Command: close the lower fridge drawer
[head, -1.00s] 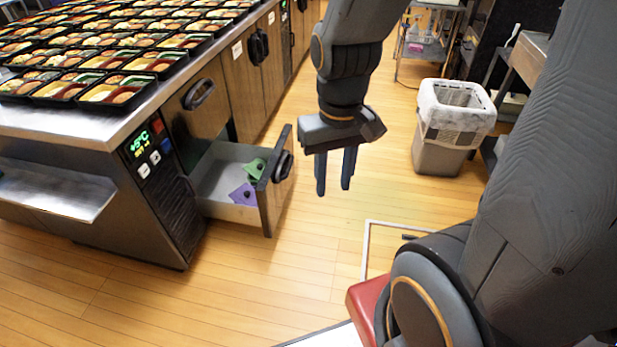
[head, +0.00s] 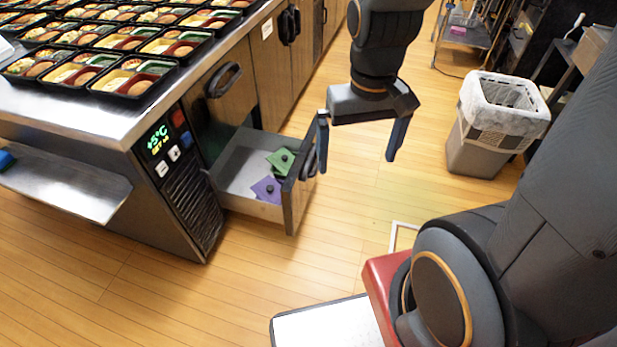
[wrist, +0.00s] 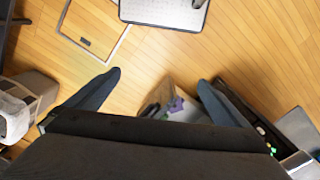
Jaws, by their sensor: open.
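The lower fridge drawer (head: 296,192) is pulled out from the counter in the head view, with its wooden front and dark handle (head: 309,160) facing right. A green item (head: 284,160) and a purple item (head: 267,190) lie inside it. My gripper (head: 356,150) is open, with its two fingers wide apart. Its left finger appears close by the drawer handle in the head view; I cannot tell whether they touch. In the wrist view the fingers (wrist: 160,84) are spread, and the drawer with the purple item (wrist: 177,104) shows between them. Nothing is held.
The counter (head: 120,115) carries many filled bento trays. The upper drawer (head: 232,95) is shut. A grey bin (head: 478,155) with a white liner stands at the right. The wooden floor in front of the drawer is clear.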

